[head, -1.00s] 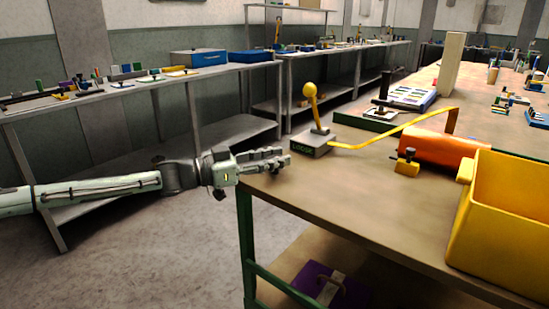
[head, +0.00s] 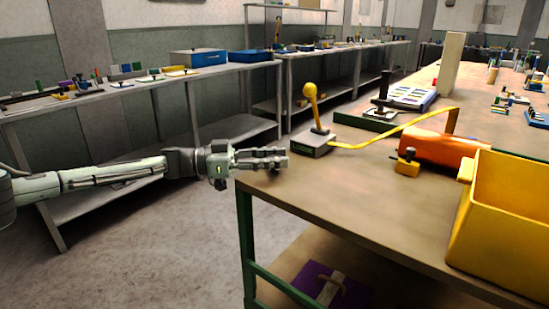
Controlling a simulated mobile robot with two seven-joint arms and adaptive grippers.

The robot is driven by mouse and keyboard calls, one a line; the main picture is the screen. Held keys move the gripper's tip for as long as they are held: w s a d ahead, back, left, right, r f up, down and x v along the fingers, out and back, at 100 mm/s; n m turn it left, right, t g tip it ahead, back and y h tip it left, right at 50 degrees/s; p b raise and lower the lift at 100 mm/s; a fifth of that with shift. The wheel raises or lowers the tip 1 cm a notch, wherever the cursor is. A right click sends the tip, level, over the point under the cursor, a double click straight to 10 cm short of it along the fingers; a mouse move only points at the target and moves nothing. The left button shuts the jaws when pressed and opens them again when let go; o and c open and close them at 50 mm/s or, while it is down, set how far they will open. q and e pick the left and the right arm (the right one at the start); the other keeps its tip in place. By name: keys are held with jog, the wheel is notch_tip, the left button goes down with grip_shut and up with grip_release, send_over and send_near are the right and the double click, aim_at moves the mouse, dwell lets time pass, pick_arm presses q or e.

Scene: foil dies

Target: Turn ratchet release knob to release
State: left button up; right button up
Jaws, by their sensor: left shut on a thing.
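A grey block (head: 311,149) stands near the left edge of the workbench, with an upright lever topped by a yellow ball (head: 310,90). A yellow strap (head: 395,131) runs from this block to the right. My left gripper (head: 280,157) reaches in from the left over the near-left corner of the bench, just left of the grey block. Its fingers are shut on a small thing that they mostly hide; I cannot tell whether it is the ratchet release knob. A small dark part shows just under the fingers. My right gripper is out of view.
An orange cylinder (head: 442,149) lies on the bench beyond a small yellow clamp-like piece (head: 406,163). A large yellow bin (head: 500,240) stands at the right front. A purple item (head: 312,281) lies on the lower shelf. The bench front between is bare.

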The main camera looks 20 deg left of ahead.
pick_arm(q)
jog(key=o, duration=1.2)
jog(key=shift+d, duration=0.1)
jog(key=v, duration=1.2)
